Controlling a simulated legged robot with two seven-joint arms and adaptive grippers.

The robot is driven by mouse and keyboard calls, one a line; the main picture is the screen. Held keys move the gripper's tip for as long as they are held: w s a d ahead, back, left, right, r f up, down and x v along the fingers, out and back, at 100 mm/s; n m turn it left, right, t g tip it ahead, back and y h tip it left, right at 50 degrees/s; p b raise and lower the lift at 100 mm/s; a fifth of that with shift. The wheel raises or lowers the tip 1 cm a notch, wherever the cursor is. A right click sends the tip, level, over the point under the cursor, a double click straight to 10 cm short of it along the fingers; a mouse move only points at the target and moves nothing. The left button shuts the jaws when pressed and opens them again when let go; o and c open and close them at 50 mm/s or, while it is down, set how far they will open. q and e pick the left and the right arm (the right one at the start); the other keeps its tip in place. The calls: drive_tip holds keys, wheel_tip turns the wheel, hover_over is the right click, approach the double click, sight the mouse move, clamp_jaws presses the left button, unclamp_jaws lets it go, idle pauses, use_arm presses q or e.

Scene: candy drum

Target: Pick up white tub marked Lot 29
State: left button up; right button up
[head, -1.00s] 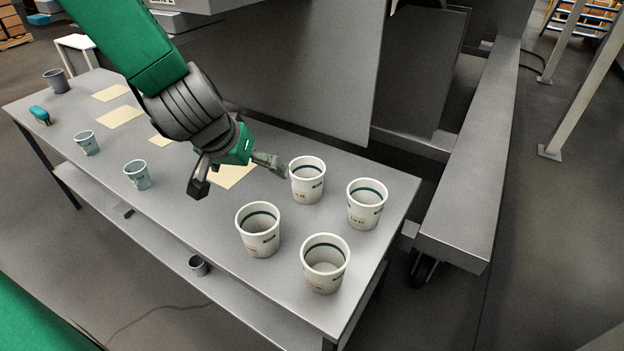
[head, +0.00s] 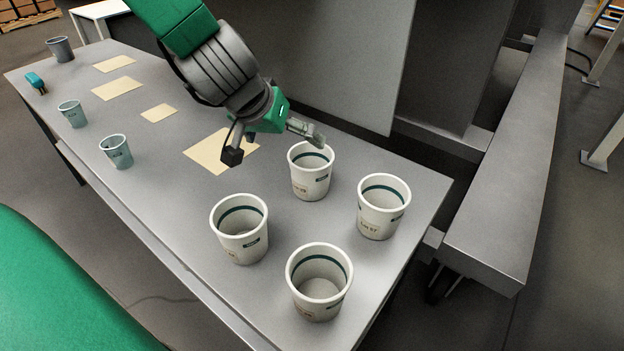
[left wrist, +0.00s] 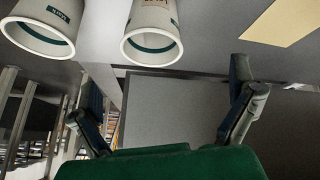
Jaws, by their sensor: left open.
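Several white tubs with a dark green band inside the rim stand upright on the grey table. The back one (head: 311,182) is nearest my left gripper; the others are at the right (head: 383,215), left (head: 240,235) and front (head: 318,290). Their small lot labels are too blurred to tell surely which is Lot 29. My left gripper (head: 275,147) is open and empty, with one finger by the back tub's rim and the other to its left. In the left wrist view, two tubs (left wrist: 152,18) (left wrist: 45,20) show at the top, beyond the open fingers. My right gripper is out of view.
The grey table (head: 180,215) also holds two small pale-green cups (head: 116,153) (head: 72,115), a grey cup (head: 60,49), a teal object (head: 35,81) and cream sheets (head: 215,158). A large grey machine panel (head: 345,70) stands behind the table.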

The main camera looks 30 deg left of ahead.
use_arm(q)
drive_tip(key=b, duration=0.3)
approach(311, 165)
drive_tip(key=d, duration=0.2)
drive_tip(key=x, duration=0.1)
drive_tip(key=b+x, duration=0.1)
drive_tip(key=x, duration=0.1)
drive_tip(key=s+b+x, duration=0.1)
drive_tip(key=x, duration=0.1)
drive_tip(key=shift+w+a+f, duration=0.15)
drive_tip(key=shift+a+f, duration=0.15)
drive_tip(key=shift+f, duration=0.15)
drive_tip(key=shift+w+f, duration=0.2)
drive_tip(key=shift+w, duration=0.05)
drive_tip(key=shift+d+r, duration=0.15)
drive_tip(key=shift+d, duration=0.25)
drive_tip(key=c, duration=1)
drive_tip(key=shift+a, duration=0.15)
drive_tip(key=shift+c, duration=0.5)
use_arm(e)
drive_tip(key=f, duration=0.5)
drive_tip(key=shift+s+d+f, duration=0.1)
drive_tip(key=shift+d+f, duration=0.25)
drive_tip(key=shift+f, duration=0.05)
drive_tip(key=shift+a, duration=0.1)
